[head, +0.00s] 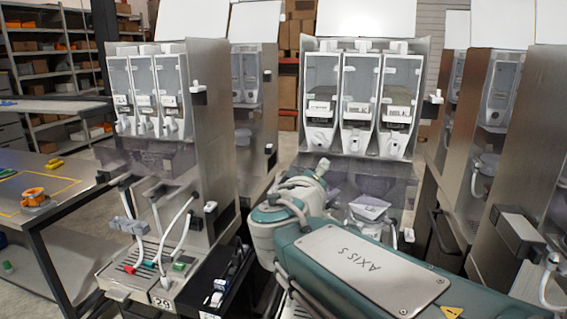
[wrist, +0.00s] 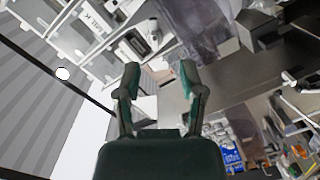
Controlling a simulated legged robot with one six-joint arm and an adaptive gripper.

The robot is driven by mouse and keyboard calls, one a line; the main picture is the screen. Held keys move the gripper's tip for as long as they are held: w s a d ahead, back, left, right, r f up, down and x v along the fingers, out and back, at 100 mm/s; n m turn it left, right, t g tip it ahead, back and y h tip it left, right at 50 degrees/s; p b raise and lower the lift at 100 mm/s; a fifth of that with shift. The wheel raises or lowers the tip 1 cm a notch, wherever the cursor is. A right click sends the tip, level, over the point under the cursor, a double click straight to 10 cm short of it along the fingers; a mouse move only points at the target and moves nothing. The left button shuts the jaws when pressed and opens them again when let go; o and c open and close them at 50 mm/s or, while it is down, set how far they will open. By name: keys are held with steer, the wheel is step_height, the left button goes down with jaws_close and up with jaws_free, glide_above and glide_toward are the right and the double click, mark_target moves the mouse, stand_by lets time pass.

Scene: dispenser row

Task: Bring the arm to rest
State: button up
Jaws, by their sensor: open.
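My arm, green and grey, reaches in from the lower right of the head view toward the middle dispenser (head: 360,95). In the head view my gripper is hidden behind the arm. In the wrist view my gripper (wrist: 158,85) is open, with two green-padded fingers apart. Nothing is held between the fingers. The wrist view is tilted, with dispenser fronts (wrist: 100,45) at the upper left beyond the fingers.
Another dispenser (head: 145,95) with hoses and a labelled base stands to the left. Steel machines (head: 540,140) stand close on the right. A table (head: 60,165) with an orange item (head: 37,197) is at far left. Shelves (head: 45,60) stand behind.

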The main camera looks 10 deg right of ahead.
steer(key=s+d+f+m+g, duration=0.3)
steer(key=s+d+f+g, duration=0.2)
steer(key=s+d+f, duration=0.15)
steer(key=s+a+f+m+g+y, duration=0.1)
steer(key=s+f+m+g+y, duration=0.1)
steer(key=s+f, duration=0.5)
steer(key=s+a+f+m+g+y, duration=0.1)
steer(key=s+a+f+g+y, duration=0.1)
steer(key=s+f+y, duration=0.3)
steer(key=s+f+g, duration=0.1)
steer(key=s+f, duration=0.1)
steer(key=s, duration=0.1)
steer(key=shift+s+a+f+m, duration=0.2)
steer(key=shift+s+a+m, duration=0.05)
steer(key=shift+s+m, duration=0.15)
